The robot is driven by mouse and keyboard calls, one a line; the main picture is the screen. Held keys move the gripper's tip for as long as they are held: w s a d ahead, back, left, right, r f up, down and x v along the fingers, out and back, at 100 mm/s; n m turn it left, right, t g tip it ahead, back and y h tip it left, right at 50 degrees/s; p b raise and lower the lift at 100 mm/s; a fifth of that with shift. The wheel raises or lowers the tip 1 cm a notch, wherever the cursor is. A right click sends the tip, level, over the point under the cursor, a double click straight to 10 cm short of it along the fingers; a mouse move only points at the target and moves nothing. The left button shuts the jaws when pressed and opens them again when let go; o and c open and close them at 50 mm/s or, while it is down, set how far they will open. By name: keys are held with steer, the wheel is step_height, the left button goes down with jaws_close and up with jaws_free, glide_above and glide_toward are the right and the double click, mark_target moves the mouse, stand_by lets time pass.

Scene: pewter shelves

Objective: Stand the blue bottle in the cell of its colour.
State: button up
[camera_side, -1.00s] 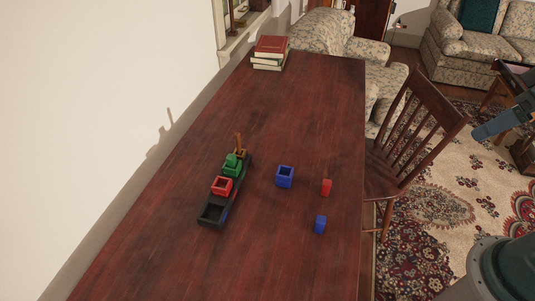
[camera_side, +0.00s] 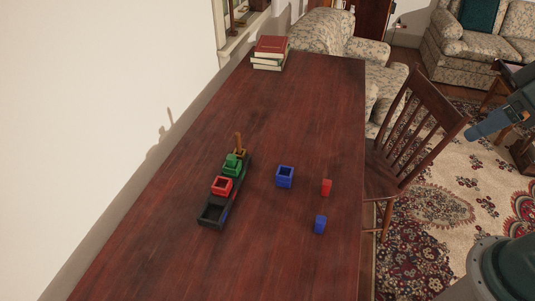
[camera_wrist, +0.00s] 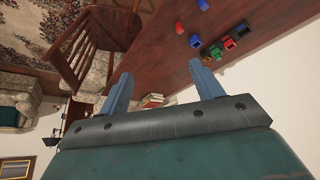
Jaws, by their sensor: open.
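A small blue upright block-like piece, which I take as the blue bottle (camera_side: 320,224), stands near the table's right edge; it also shows at the top of the wrist view (camera_wrist: 203,5). A hollow blue square cell (camera_side: 285,180) stands apart on the table, left of and beyond the bottle; it shows in the wrist view (camera_wrist: 195,40). A dark rack (camera_side: 205,221) at the left holds red, green and yellowish cells and a dark open end. My gripper (camera_wrist: 160,72) is open and empty, in the air far from the bottle; one finger shows in the side view (camera_side: 485,129).
A small red piece (camera_side: 326,187) stands just beyond the bottle. A stack of books (camera_side: 269,53) lies at the table's far end. A wooden chair (camera_side: 415,135) is against the table's right side. Much of the table top is clear.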

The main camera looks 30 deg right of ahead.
steer(key=w+a+f+n+g+y, duration=0.1)
steer(key=w+a+f+n+y, duration=0.35)
steer(key=w+f, duration=0.3)
steer(key=w+a+f+n+g+y, duration=0.1)
steer(key=w+a+f+n+y, duration=0.25)
steer(key=w+f+n, duration=0.45)
steer(key=w+d+f+m+t+y, duration=0.1)
steer(key=w+f+m+t, duration=0.3)
steer(key=f, duration=0.9)
steer(key=shift+w+d+t, duration=0.6)
steer(key=shift+w+t, duration=0.4)
steer(key=shift+w, duration=0.65)
steer(key=shift+a+f, duration=0.1)
glide_toward(280, 172)
steer(key=shift+w+a+f, duration=0.1)
steer(key=shift+w+a, duration=0.3)
steer(key=shift+a, duration=0.2)
steer(key=shift+x, duration=2.6)
